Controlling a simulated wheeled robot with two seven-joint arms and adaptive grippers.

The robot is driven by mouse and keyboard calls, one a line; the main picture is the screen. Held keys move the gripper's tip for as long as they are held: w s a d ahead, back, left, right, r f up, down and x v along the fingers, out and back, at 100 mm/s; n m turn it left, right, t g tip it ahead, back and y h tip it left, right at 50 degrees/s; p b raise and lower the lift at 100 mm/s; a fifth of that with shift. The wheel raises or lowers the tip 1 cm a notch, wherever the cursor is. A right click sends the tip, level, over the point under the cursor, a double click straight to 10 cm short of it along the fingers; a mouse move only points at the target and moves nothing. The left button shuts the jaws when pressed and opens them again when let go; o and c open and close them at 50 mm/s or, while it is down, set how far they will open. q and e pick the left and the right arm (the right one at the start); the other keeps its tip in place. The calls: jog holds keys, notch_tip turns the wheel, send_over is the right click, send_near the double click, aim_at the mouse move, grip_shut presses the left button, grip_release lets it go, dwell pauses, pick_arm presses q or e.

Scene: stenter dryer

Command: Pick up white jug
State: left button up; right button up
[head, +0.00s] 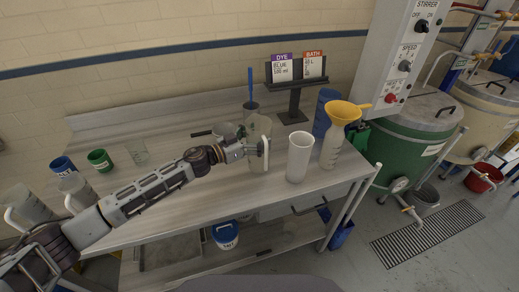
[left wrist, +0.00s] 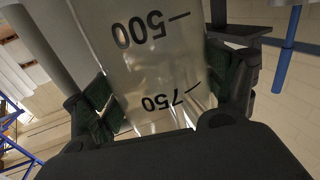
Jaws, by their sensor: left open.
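My left gripper (head: 258,149) is open, with its fingers around a clear measuring jug (head: 259,128) on the bench. In the left wrist view the jug (left wrist: 155,65), marked 500 and 750, stands between the dark green finger pads (left wrist: 165,100); I cannot tell whether they touch it. A tall white jug-like vessel (head: 299,157) stands upright just right of the gripper, apart from it. Two pale grey-white jugs with handles, one larger (head: 30,203) and one smaller (head: 76,186), stand at the bench's left end. My right gripper is not in view.
Green (head: 99,160) and blue cups (head: 63,166) stand left.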

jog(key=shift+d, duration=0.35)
pick_arm(q)
jog(key=c, duration=1)
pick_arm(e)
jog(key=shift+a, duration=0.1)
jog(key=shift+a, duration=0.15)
pick_arm(q)
jog(key=shift+r, duration=0.15)
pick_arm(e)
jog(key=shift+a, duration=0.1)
pick_arm(q)
jog(key=shift+r, duration=0.15)
jog(key=shift+r+p, duration=0.9)
jog(key=shift+r, duration=3.8)
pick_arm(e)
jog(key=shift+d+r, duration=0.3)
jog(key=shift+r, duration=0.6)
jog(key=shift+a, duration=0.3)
